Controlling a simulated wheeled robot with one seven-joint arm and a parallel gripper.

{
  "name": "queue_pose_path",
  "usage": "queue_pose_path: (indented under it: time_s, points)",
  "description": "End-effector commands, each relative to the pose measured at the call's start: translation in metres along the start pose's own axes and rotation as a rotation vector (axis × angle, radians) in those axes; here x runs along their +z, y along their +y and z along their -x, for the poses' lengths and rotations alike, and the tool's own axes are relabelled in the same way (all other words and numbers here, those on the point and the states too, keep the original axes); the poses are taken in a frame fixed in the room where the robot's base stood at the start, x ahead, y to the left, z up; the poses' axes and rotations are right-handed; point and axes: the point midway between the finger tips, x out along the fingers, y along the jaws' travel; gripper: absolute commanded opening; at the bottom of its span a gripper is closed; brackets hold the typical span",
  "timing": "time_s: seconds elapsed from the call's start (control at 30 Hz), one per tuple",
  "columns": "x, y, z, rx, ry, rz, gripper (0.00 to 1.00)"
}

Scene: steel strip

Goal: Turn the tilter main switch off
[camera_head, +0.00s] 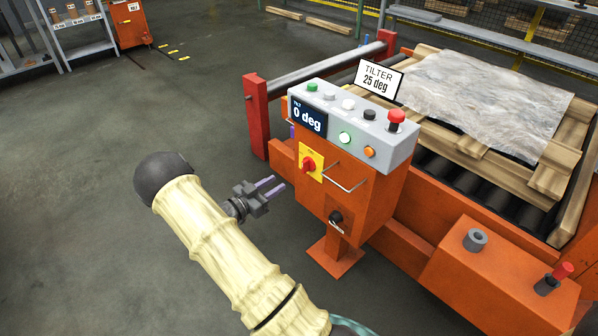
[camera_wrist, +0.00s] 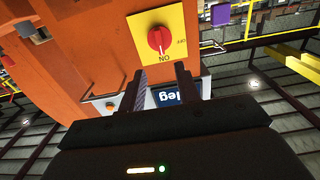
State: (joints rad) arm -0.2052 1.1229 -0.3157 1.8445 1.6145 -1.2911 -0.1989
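The tilter main switch is a red rotary knob (camera_head: 308,165) on a yellow plate (camera_head: 311,153), on the front of the orange control pedestal (camera_head: 362,195). In the wrist view the red knob (camera_wrist: 159,40) has a pale mark pointing toward the "ON" lettering, which appears upside down; an "OFF" label stands to its right. My gripper (camera_head: 277,186) is left of and slightly below the switch, apart from it. In the wrist view my gripper (camera_wrist: 161,70) has its two fingers apart with nothing between them, just below the knob in the picture.
A sign (camera_head: 377,80) reads TILTER 25 deg. Floor at left is clear.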

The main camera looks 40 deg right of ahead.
Motion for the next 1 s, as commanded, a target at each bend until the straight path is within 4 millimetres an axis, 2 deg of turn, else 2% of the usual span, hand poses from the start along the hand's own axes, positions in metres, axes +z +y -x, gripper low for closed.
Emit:
queue_pose_path:
  time_s: [0.4, 0.6, 0.73, 1.0]
  points:
    - [0.002, 0.000, -0.075, 0.001, 0.000, -0.002, 0.33]
    - [0.002, 0.000, -0.103, 0.000, -0.001, -0.002, 0.33]
    - [0.001, -0.001, -0.110, -0.002, -0.001, 0.000, 0.33]
    - [0.000, -0.001, -0.110, -0.002, -0.001, 0.000, 0.31]
